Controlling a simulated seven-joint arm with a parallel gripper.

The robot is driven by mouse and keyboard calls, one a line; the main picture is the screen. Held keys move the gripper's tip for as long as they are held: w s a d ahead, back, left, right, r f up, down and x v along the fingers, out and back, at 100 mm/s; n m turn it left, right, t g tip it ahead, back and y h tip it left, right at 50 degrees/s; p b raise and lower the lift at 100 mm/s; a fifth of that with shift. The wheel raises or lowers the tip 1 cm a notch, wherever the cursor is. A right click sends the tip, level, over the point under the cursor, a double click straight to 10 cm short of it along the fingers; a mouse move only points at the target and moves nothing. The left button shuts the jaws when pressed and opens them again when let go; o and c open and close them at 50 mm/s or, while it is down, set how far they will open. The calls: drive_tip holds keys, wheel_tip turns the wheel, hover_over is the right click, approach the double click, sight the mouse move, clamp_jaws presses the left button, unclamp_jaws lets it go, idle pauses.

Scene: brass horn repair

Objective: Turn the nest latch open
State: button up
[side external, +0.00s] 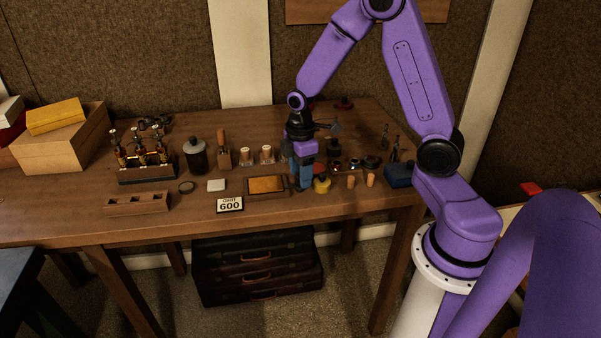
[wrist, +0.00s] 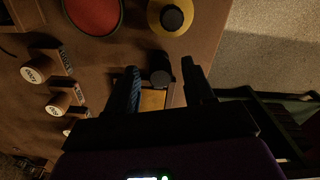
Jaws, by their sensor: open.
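The nest appears to be a shallow wooden tray (side external: 248,192) with a tan pad inside (side external: 267,184). It lies near the front of the bench, just left of my gripper. My gripper (side external: 303,187) points down at the tray's right end, its fingers low over the bench. In the wrist view my gripper (wrist: 160,70) is open.
Labelled spools (side external: 267,153) and a dark bottle (side external: 195,156) stand behind. A red dish (wrist: 92,12) is nearby.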

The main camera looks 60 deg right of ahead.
drive_tip(key=shift+f, duration=0.25)
clamp_jaws()
